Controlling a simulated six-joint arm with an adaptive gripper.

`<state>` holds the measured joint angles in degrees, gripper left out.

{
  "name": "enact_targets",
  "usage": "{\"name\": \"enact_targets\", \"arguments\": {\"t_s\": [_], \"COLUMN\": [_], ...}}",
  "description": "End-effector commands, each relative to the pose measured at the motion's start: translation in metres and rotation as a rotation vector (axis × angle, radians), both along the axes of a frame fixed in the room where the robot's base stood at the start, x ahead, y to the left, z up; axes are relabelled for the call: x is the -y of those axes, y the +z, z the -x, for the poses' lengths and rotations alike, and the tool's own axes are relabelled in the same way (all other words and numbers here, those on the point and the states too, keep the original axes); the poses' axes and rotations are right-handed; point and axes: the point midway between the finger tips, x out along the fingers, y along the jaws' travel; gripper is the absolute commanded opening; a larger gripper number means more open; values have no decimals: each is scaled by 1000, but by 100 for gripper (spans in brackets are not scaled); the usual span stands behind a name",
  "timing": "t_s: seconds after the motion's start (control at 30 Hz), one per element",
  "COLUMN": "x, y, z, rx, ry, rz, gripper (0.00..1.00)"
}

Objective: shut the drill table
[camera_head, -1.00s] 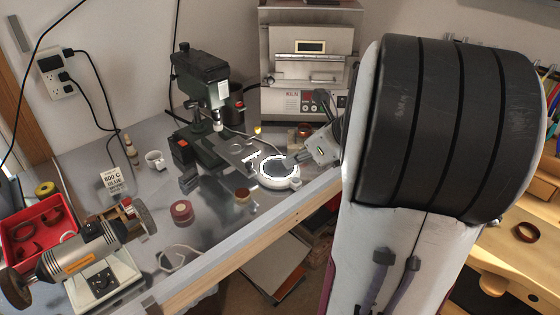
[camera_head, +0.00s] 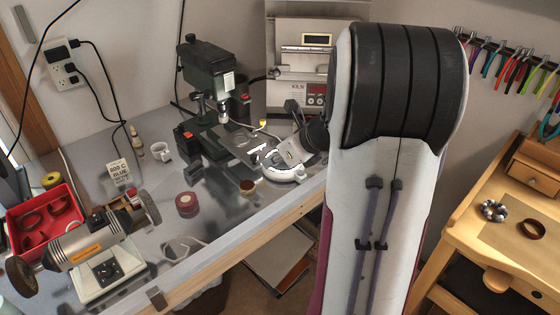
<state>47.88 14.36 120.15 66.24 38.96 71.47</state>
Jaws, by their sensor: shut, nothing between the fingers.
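The small dark green drill press (camera_head: 207,72) stands at the back of the bench, left of the kiln. My gripper (camera_head: 272,159) is shut and empty. Whether the fingertips touch the table I cannot tell. My arm hides part of the kiln and the bench's right end.
The kiln (camera_head: 300,60) stands behind. A red tin (camera_head: 187,204) and a small brown pot (camera_head: 248,187) lie in front. A bench grinder (camera_head: 90,245) and a red tray (camera_head: 45,222) are at left.

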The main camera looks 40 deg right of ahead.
Motion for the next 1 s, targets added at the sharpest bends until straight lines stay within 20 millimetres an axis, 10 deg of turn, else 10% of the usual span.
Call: {"name": "enact_targets", "arguments": {"t_s": [1.0], "x": [-3], "y": [-1], "z": [-47], "rx": [0], "ry": [3], "rz": [-1], "gripper": [0]}}
